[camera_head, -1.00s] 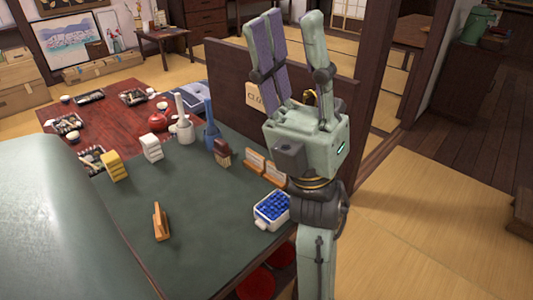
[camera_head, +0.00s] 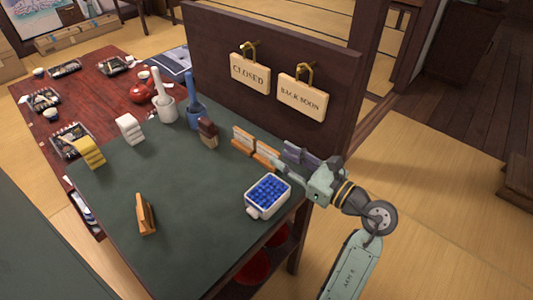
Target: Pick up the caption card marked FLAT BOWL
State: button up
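Two pale caption cards, a left one (camera_head: 243,138) and a right one (camera_head: 267,151), stand in wooden holders at the far right edge of the dark green tabletop (camera_head: 190,185). Their lettering is too small to read, so I cannot tell which says FLAT BOWL. A separate wooden holder (camera_head: 146,214), seen nearly edge-on, stands at the front left; its face is hidden. My gripper (camera_head: 292,156) is just right of the right card, its fingers pointing left towards it. The finger gap is not clear, and I see nothing held.
A white dish of blue pieces (camera_head: 267,195) stands just below my gripper. A dark board with CLOSED (camera_head: 249,72) and BACK SOON (camera_head: 301,96) signs rises behind the cards. A brown block (camera_head: 208,132) and a blue pestle-like object (camera_head: 194,110) stand left. The green tabletop's middle is clear.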

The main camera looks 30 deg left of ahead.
aim_at(268, 147)
jog(key=a, duration=0.2)
jog(key=a+p, duration=0.1)
jog(key=a, duration=0.1)
jog(key=a+p, duration=0.1)
jog(key=a, duration=0.1)
jog(key=shift+w+f, duration=0.3)
jog(key=shift+w, duration=0.1)
jog(key=shift+d, duration=0.1)
grip_shut()
